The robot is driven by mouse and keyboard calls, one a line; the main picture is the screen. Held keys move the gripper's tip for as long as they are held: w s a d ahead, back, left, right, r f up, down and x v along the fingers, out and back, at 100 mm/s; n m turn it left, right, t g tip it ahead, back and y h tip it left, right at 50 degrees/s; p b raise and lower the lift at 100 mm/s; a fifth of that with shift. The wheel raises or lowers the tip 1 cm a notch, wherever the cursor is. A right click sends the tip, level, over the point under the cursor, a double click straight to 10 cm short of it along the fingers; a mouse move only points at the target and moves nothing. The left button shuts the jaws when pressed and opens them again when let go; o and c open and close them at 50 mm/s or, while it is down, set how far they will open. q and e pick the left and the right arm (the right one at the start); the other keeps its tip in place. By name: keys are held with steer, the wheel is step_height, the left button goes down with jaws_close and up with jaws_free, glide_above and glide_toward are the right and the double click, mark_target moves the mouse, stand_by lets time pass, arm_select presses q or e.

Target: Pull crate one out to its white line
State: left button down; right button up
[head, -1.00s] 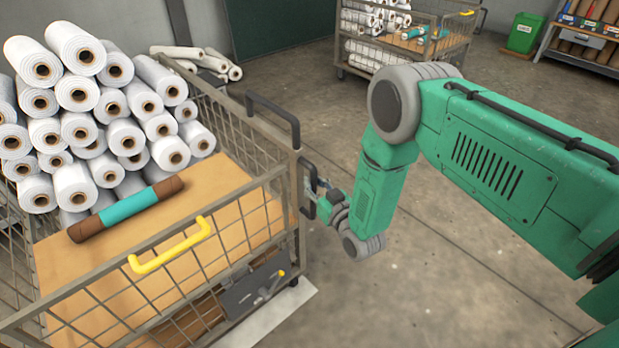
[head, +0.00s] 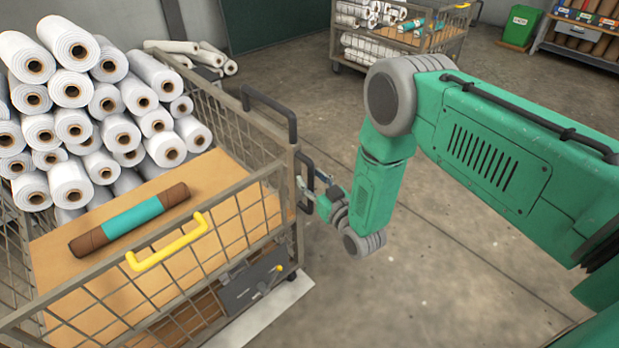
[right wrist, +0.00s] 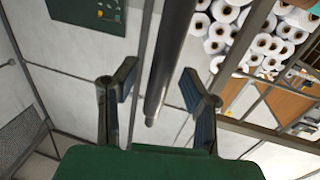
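The near wire crate (head: 236,252) stands at the left, with a yellow handle (head: 168,243) on its near side and a black upright handle (head: 304,183) at its right corner. A white floor strip (head: 268,312) runs past its near bottom corner. I cannot make out a crate number. My right gripper (head: 325,198) is just right of the black handle. In the right wrist view its fingers (right wrist: 160,95) are spread, with a dark bar (right wrist: 168,60) in the gap between them; whether they touch is unclear. My left gripper is not in view.
White rolls (head: 72,88) are stacked in the crate, and a brown-and-teal roll (head: 132,217) lies on its wooden deck. A second cart (head: 400,45), a green bin (head: 521,27) and a shelf (head: 578,40) stand at the back. The floor right of the crate is clear.

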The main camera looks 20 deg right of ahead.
steer(key=s+d, duration=0.1)
steer(key=s, duration=1)
steer(key=shift+d, duration=0.35)
steer(key=s+f+g+h+p, duration=0.1)
steer(key=s+f+g+p, duration=0.1)
steer(key=s+f+g, duration=0.6)
steer(key=s+d+r+g+h, duration=0.1)
steer(key=s+g, duration=0.3)
steer(key=s, duration=0.6)
steer(key=s+d+r+m+g+p, duration=0.1)
steer(key=s+g, duration=0.4)
steer(key=s, duration=0.5)
steer(key=shift+s+r+h, duration=0.2)
steer(key=shift+r+h, duration=0.2)
steer(key=shift+r, duration=0.15)
steer(key=shift+w, duration=0.1)
